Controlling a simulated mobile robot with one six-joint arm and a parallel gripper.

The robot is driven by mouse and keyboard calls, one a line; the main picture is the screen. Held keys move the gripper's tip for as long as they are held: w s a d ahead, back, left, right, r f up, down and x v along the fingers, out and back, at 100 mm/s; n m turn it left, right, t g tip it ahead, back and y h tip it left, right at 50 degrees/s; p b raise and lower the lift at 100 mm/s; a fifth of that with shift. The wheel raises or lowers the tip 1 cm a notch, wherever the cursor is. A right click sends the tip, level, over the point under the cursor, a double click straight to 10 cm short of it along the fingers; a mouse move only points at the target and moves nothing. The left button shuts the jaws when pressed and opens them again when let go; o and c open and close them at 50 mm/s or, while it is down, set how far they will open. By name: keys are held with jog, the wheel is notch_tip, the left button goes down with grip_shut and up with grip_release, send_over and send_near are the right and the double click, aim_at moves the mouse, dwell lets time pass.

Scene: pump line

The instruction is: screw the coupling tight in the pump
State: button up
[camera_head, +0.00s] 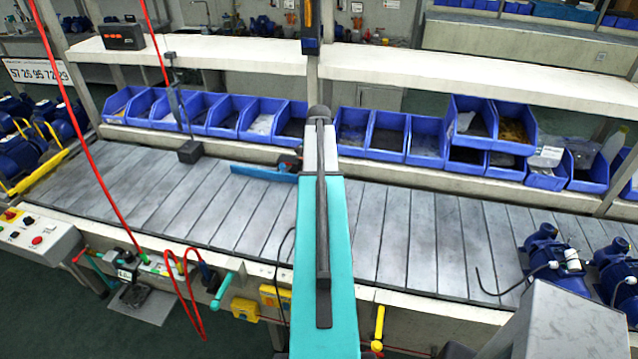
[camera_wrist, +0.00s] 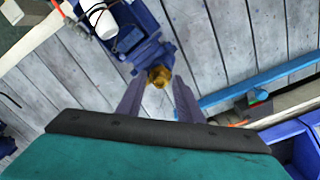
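A blue pump (camera_wrist: 146,52) with a white cylinder (camera_wrist: 100,18) on it sits on the slatted line in the wrist view. The brass coupling (camera_wrist: 159,77) is at the pump's near end. My gripper (camera_wrist: 158,80) points at this end, with one finger on each side of the coupling. The fingers look apart, with small gaps beside the brass. How deep the coupling sits in the pump cannot be told. In the head view my arm hides the gripper and the coupling.
Blue bins (camera_head: 427,140) stand in a row behind the line. Other blue pumps (camera_head: 552,252) stand at the right. Red hoses (camera_head: 85,130) hang at the left. The slats (camera_head: 190,205) at left are largely clear.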

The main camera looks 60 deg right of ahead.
jog(key=shift+n, duration=0.6)
grip_shut()
jog(key=shift+m, duration=1.8)
jog(key=shift+m, duration=0.5)
